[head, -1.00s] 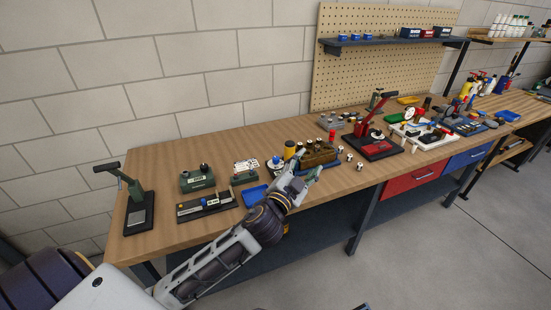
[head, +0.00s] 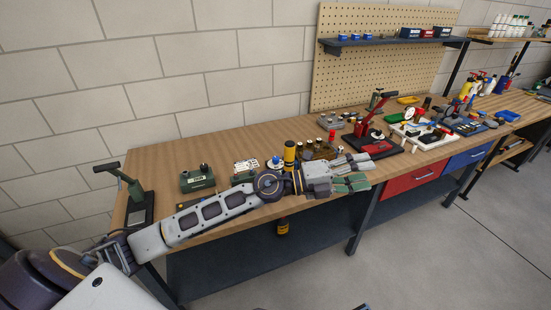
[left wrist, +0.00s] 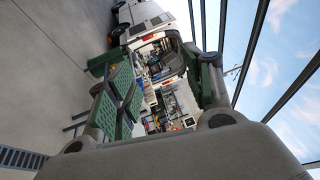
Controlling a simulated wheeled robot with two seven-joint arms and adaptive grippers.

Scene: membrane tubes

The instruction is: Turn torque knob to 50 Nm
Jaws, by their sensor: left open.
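A green box with a dark knob on top (head: 198,179) stands at the left of the wooden bench, by the wall. The pictures are too small to read any torque scale or tell whether this is the torque knob. My left arm reaches across the bench front and hides the low black-based device that lay before the green box. My left gripper (head: 366,172) is open and empty near the bench's front edge, well right of the green box. Its green-padded fingers also show in the left wrist view (left wrist: 165,90), spread apart. My right gripper is not visible.
A green lever press (head: 133,190) stands at the bench's left end. A red lever press (head: 372,130) stands just beyond my left gripper. Brown block with bottles (head: 318,152) sits behind my forearm. The floor in front (head: 440,260) is clear.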

